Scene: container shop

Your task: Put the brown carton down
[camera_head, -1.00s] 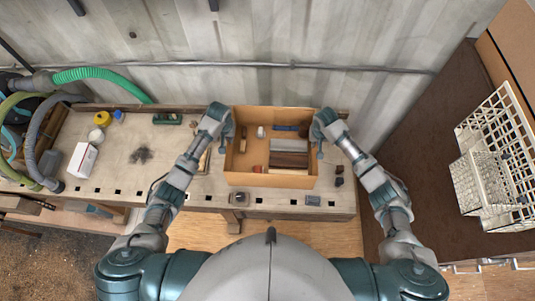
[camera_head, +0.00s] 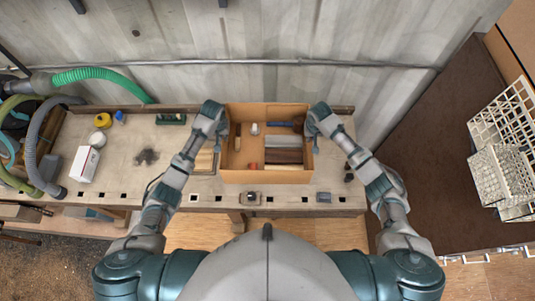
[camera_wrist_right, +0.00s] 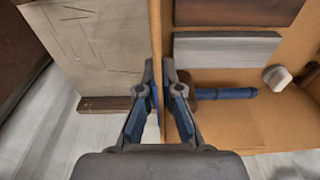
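The open brown carton (camera_head: 266,177) is over the workbench between my two arms, in the middle of the head view. It looks level. I cannot tell whether its base touches the bench. My left gripper (camera_head: 222,133) is at the carton's left wall and appears to clamp it, though its fingertips are small and partly hidden. My right gripper (camera_head: 311,133) is at the right wall. In the right wrist view its fingers (camera_wrist_right: 162,88) are shut on the thin wall, one on each side. Inside lie wooden blocks (camera_head: 284,156), a blue-handled tool (camera_head: 281,124) and a white piece (camera_head: 255,128).
The workbench (camera_head: 180,150) is bare in places left of the carton. A white box (camera_head: 84,163), yellow item (camera_head: 103,120) and hoses (camera_head: 45,150) occupy its left end. A corrugated wall (camera_head: 250,35) stands behind. White baskets (camera_head: 500,165) are at the right on a brown surface (camera_head: 425,150).

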